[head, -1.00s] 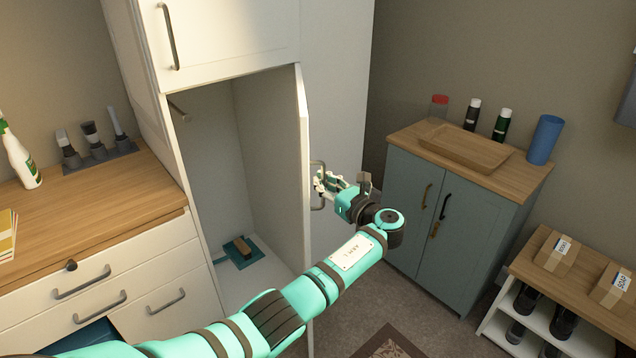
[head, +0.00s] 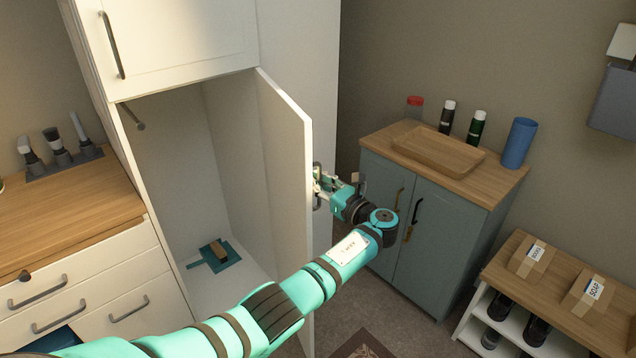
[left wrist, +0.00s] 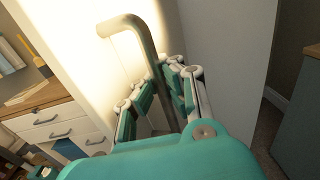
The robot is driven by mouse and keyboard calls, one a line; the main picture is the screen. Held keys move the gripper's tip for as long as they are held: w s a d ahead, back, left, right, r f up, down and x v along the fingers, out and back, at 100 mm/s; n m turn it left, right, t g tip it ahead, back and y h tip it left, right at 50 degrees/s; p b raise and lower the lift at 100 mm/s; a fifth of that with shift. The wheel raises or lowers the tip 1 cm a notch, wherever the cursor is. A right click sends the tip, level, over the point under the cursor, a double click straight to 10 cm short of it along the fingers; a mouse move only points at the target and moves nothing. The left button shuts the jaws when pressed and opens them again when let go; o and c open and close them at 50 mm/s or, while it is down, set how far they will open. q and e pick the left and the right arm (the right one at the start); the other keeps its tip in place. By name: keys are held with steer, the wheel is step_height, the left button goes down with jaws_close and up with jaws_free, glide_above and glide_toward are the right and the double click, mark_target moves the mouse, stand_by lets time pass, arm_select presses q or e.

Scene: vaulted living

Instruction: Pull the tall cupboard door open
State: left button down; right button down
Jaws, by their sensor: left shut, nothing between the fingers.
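The tall cupboard (head: 232,120) stands white at centre left, and its lower door (head: 288,150) is swung well out from the frame, seen nearly edge-on. The inside shows through the wide opening. The door's handle (head: 317,172) is on its outer face, partly hidden by my left gripper (head: 325,187). In the left wrist view the handle (left wrist: 146,38) is a bent metal bar running down to the fingers of my left gripper (left wrist: 160,95). The fingers are shut at the handle with nothing gripped between them; exact contact is unclear. My right gripper is out of view.
A blue-grey cabinet (head: 405,215) with a wooden tray (head: 438,148) and bottles stands to the right. A low shelf (head: 510,250) with boxes is at lower right. A drawer unit (head: 85,285) is left. A brush and teal dustpan (head: 222,256) lie inside the cupboard.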

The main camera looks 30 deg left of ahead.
arm_select(q)
steer(key=c, duration=1.6)
jaws_free()
steer(key=shift+d+f, duration=0.15)
steer(key=shift+d, duration=0.35)
steer(key=shift+c, duration=0.2)
steer(key=shift+a, duration=0.15)
steer(key=v, duration=1.2)
